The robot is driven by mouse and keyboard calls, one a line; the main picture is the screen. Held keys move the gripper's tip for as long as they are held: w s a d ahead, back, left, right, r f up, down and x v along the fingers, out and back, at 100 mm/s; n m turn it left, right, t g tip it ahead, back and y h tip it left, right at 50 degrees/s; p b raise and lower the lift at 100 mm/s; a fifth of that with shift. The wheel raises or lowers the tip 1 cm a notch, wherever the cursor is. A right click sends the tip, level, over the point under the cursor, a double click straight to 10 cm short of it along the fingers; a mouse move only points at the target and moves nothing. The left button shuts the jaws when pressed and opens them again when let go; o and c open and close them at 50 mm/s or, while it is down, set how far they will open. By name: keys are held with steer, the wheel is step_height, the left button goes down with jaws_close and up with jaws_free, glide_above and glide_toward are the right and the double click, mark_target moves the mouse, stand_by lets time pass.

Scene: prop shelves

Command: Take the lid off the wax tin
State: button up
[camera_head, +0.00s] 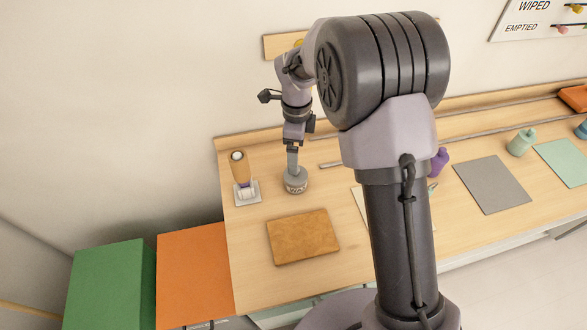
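The wax tin (296,184) is a small grey round tin with dark lettering, partly readable as "WA". It stands upright on the wooden shelf top, behind a brown square board. My gripper (293,170) points straight down over the tin, its tips at or just above the top. The fingers show edge-on as one narrow strip, so I cannot tell whether they are open or shut on the lid. The lid cannot be made out apart from the tin, and its top is partly hidden by my gripper.
A brown board (303,237) lies in front of the tin. A tan bottle with a white top (240,167) stands on a pale square to the left. Orange (196,275) and green (110,284) boxes stand at lower left. A purple bottle (439,162) and grey mat (491,184) lie right of my arm.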

steer(key=f, duration=0.4)
steer(key=shift+w+a+f+b, duration=0.15)
steer(key=shift+w+b, duration=0.05)
steer(key=shift+b, duration=0.1)
steer(key=shift+s+f, duration=0.1)
steer(key=shift+f, duration=0.55)
steer(key=f, duration=0.1)
steer(key=f+b, duration=0.1)
steer(key=f, duration=0.2)
steer(key=shift+w+f, duration=0.25)
steer(key=shift+f, duration=0.05)
steer(key=shift+r, duration=0.1)
steer(key=shift+c, duration=1.3)
steer(key=c, duration=1.1)
steer(key=shift+c, duration=0.2)
